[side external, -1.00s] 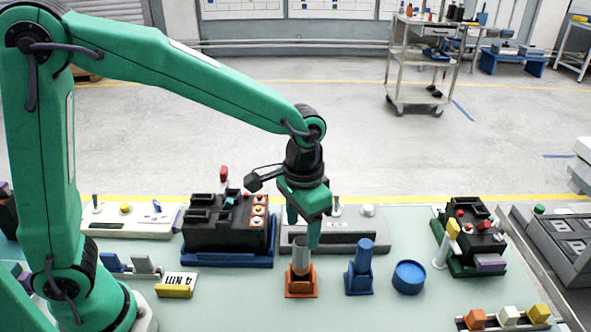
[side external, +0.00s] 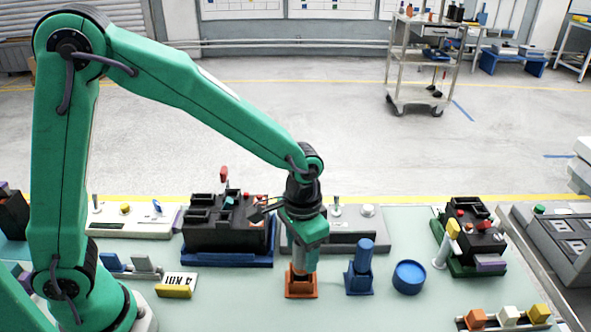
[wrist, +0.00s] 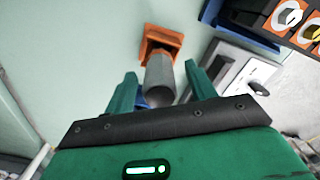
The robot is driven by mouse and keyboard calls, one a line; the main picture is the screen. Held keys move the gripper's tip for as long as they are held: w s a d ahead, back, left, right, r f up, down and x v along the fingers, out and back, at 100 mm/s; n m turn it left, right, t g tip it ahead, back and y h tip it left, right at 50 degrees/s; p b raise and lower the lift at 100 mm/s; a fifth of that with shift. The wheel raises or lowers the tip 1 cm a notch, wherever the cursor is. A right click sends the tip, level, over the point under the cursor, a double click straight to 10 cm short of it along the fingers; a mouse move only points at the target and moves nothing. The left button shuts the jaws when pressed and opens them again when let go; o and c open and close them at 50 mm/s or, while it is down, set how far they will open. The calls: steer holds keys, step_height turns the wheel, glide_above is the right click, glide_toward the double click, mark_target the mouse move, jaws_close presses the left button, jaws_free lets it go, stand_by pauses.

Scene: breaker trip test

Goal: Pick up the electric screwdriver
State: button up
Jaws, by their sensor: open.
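A grey cylinder, which looks like the electric screwdriver's handle (wrist: 159,76), stands upright in an orange holder (side external: 301,285). The holder also shows in the wrist view (wrist: 160,37). My gripper (side external: 302,262) points down over the holder. In the wrist view its fingers (wrist: 162,82) are open, one on each side of the grey cylinder, with visible gaps. In the side view the gripper hides most of the cylinder.
A blue holder with a blue cylinder (side external: 361,262) stands just right of the orange one, and a round blue container (side external: 408,277) beyond it. A black unit on a blue base (side external: 227,262) and a grey panel (side external: 360,240) lie behind.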

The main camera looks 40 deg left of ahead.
steer(key=shift+c, duration=0.5)
steer(key=c, duration=1.1)
steer(key=shift+o, duration=0.2)
steer(key=shift+r, duration=0.1)
steer(key=shift+r, duration=0.85)
step_height(320, 180, up, 2)
steer(key=shift+r, duration=0.2)
steer(key=s+d+r, duration=0.6)
steer(key=s, duration=0.3)
steer(key=shift+s+d+r, duration=0.25)
steer(key=shift+d+r, duration=0.1)
